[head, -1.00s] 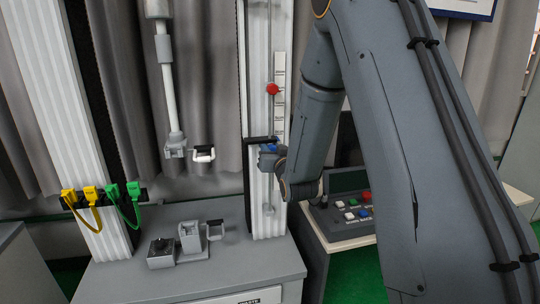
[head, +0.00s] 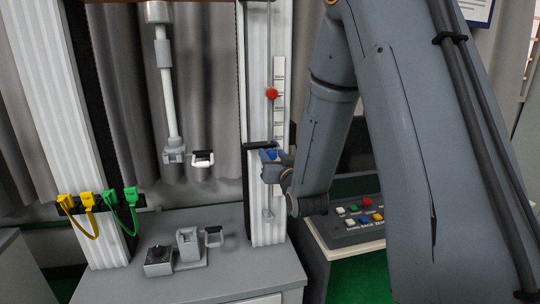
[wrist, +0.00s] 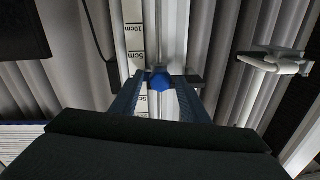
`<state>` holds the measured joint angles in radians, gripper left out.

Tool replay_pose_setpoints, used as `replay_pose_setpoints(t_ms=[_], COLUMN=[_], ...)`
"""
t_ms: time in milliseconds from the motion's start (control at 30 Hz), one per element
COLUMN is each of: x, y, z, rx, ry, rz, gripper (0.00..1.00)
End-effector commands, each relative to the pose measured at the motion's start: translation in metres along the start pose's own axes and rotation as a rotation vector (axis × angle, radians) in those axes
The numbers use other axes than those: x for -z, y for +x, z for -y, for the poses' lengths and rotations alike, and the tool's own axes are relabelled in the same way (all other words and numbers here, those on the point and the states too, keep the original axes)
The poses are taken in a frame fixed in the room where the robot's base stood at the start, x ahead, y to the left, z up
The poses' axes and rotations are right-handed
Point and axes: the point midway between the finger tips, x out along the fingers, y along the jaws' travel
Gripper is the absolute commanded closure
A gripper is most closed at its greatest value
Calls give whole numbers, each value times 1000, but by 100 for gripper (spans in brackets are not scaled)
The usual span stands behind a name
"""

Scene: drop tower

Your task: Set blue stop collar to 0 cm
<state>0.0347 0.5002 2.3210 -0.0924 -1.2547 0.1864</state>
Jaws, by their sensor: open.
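The blue stop collar (head: 268,155) sits on the thin vertical rod of the white column, just below a black crossbar. In the wrist view the blue collar (wrist: 160,82) lies between my two fingertips. My gripper (head: 273,168) is open in front of the column, close to the collar; in the wrist view my gripper (wrist: 163,90) has its fingers apart on either side of it. I cannot tell whether the fingers touch the collar. A scale strip (wrist: 135,45) with cm marks runs beside the rod; the collar's exact reading is unclear.
A red knob (head: 271,93) is higher on the same rod. The black crossbar (head: 260,145) is close above the collar. A hanging clamp (head: 174,155) is to the left. A button panel (head: 358,220) stands at lower right, and a grey bench (head: 235,265) is below.

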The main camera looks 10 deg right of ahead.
Motion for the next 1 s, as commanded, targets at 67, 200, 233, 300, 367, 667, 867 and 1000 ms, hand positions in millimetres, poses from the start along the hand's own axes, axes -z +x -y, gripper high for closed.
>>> replay_pose_setpoints(t_ms=[67,200,233,300,367,667,867,1000], x=[-1,0,0,0,0,-1,-23,-56], y=[-12,-27,-30,-33,-34,-34,-42,-63], z=[0,0,0,0,0,0,-4,-9], rx=[0,0,0,0,0,-2,-32,-74], ry=[0,0,0,0,0,-1,-18,-42], rz=[-1,-1,-1,-1,-2,6,147,362], gripper=[59,59,59,59,59,59,59,59])
